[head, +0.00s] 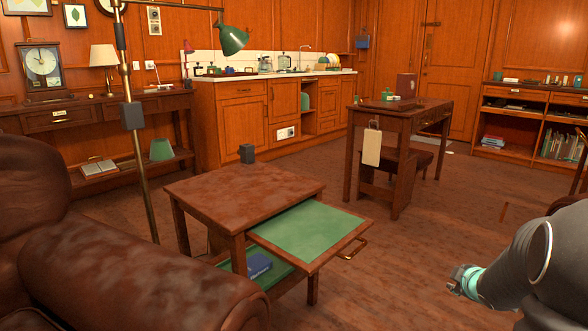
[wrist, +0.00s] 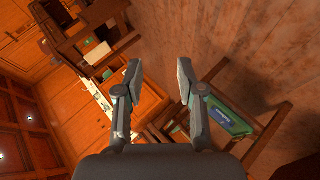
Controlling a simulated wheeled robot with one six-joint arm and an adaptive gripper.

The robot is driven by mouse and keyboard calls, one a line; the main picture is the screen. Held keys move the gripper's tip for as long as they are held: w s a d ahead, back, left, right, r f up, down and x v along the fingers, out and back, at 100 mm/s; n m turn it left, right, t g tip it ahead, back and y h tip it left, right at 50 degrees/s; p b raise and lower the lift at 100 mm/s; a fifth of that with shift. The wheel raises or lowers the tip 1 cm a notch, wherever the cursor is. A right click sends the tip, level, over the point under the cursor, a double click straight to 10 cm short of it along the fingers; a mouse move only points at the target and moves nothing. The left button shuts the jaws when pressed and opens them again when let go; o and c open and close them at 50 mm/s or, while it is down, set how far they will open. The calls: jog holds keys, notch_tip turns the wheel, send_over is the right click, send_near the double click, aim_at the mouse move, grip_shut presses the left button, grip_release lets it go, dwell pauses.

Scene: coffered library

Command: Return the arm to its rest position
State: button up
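My arm comes in at the right edge of the head view, and a small part of its end (head: 466,281) shows there over the floor. In the wrist view my gripper (wrist: 158,72) has its two fingers spread well apart, with nothing between them. It is clear of the furniture. The fingertips do not show clearly in the head view.
A small wooden table (head: 230,190) with a green pull-out leaf (head: 308,232) stands mid-view. A leather armchair (head: 130,262) fills the lower left. A desk (head: 404,112) stands behind. A brass floor lamp (head: 137,150) rises at left. Open floor (head: 420,240) lies right of the table.

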jog(key=s+a+r+m+g+p, duration=0.1)
jog(key=s+a+r+m+g, duration=0.1)
jog(key=s+a+m, duration=0.3)
jog(key=s+a+r+m+g+h+p, duration=0.1)
jog(key=s+a+r+m+g, duration=0.15)
jog(key=s, duration=0.55)
jog(key=s+a+r+m+g+p, duration=0.2)
jog(key=s+m+g, duration=0.15)
jog(key=s, duration=0.25)
jog(key=s+a+r+t+y+p, duration=0.1)
jog(key=s+a+r+p, duration=0.1)
jog(key=s+a+r, duration=0.3)
jog(key=s+a+r+t+y+p, duration=0.2)
jog(key=s+a+r, duration=0.3)
jog(key=a, duration=0.7)
jog(key=shift+p+v, duration=0.3)
jog(key=shift+v, duration=0.75)
